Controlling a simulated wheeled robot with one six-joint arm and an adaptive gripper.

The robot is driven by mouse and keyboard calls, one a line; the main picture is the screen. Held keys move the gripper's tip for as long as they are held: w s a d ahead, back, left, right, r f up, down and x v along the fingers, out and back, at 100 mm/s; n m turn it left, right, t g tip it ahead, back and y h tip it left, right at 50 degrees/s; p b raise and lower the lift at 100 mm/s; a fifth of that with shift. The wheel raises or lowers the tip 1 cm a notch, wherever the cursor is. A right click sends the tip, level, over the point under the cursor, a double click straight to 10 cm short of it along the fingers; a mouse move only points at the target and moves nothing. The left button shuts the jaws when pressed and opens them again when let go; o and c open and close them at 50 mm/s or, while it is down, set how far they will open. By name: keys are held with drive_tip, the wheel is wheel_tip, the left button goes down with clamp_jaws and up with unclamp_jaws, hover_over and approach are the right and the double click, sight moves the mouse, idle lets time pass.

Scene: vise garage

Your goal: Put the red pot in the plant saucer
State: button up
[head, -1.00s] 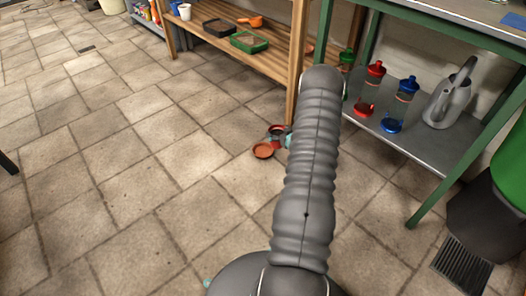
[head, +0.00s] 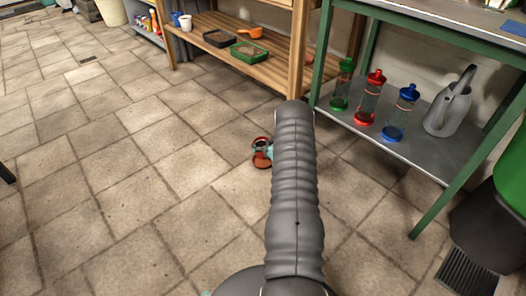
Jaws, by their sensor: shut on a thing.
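The terracotta plant saucer (head: 260,162) lies on the tiled floor just left of my arm, partly covered by my gripper. My gripper (head: 265,151) shows as a small dark and teal shape over the saucer, partly hidden behind my arm. It is shut on the red pot (head: 260,141), of which only a small red part shows at the saucer's far edge. The picture is too small to tell whether the pot touches the saucer or hangs above it.
A wooden shelf (head: 215,52) with trays stands behind. A green-framed bench (head: 425,160) at right holds bottles and a grey watering can (head: 448,105). A dark bin with a green top stands at far right. The floor at left is open.

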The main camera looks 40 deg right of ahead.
drive_tip(key=shift+f+b, duration=0.3)
drive_tip(key=shift+f, duration=1.6)
drive_tip(key=shift+f, duration=0.15)
drive_tip(key=o, duration=1.2)
